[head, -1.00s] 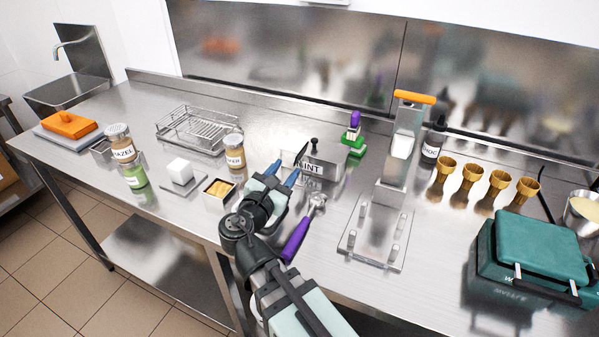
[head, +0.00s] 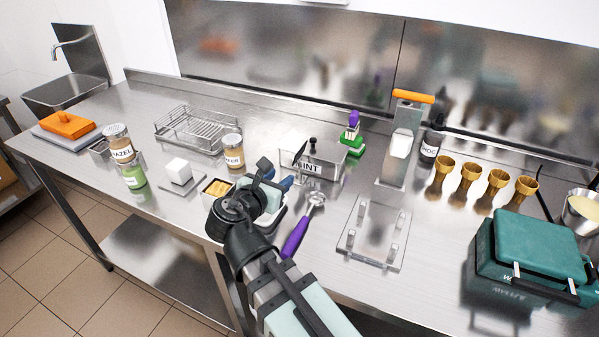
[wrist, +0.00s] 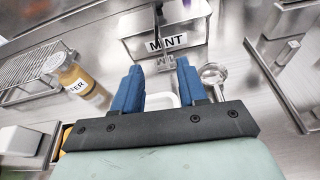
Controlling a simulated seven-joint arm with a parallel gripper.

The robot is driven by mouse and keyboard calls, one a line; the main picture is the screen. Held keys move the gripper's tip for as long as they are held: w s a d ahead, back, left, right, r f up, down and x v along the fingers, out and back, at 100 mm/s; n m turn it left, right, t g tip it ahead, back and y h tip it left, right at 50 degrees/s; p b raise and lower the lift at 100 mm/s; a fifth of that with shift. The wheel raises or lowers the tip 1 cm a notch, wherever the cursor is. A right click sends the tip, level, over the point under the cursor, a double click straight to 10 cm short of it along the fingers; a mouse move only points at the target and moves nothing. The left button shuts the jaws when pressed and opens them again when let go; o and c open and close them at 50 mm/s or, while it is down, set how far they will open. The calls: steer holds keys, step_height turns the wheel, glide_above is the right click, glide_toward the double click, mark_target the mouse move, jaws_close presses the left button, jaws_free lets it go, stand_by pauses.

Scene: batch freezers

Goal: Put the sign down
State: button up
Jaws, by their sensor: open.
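The white sign with black letters MINT (wrist: 167,43) is upright at the front face of a small metal container (wrist: 138,22); I cannot tell whether it touches it. In the head view the sign (head: 309,168) is partly covered, with INT readable. My gripper (wrist: 158,70) is open, its two blue fingers apart, with no sign between them. It is on the near side of the sign, a gap away from it. In the head view my gripper (head: 279,181) hides part of the counter in front of the container.
A purple-handled scoop (head: 297,236) lies just right of my gripper. A clear stand (head: 376,232) is further right. A jar (head: 233,151), a small box of yellowish contents (head: 216,188) and a wire rack (head: 197,128) are to the left. A white object, partly hidden, lies below my fingers.

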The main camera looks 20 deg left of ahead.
mark_target(297, 160)
steer(key=shift+n, duration=0.4)
steer(key=shift+x, duration=6.05)
steer(key=shift+a, duration=0.1)
steer(key=shift+c, duration=0.2)
jaws_close()
